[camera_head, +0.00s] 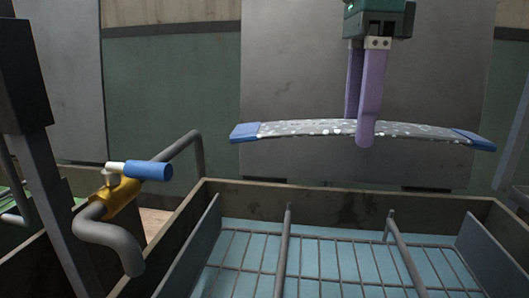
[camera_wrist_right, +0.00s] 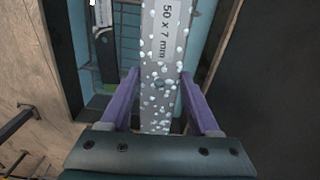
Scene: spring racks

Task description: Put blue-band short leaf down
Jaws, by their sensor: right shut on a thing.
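The blue-band short leaf (camera_head: 300,127) is a long, slightly arched grey strip with white specks and a blue band at each end. It hangs roughly level in the air above a crate. My right gripper (camera_head: 361,125) is shut on it near its middle, coming from above. In the right wrist view the leaf (camera_wrist_right: 160,50) runs between the two purple fingers, and "50 x 7 mm" is printed on it. My left gripper does not show.
Below the leaf is a dark-walled crate (camera_head: 340,198) with a wire grid, upright dividers (camera_head: 402,250) and a blue floor. On the left a grey pipe (camera_head: 118,240) carries a yellow valve (camera_head: 118,197) with a blue handle (camera_head: 148,171). A grey panel (camera_head: 290,60) stands behind.

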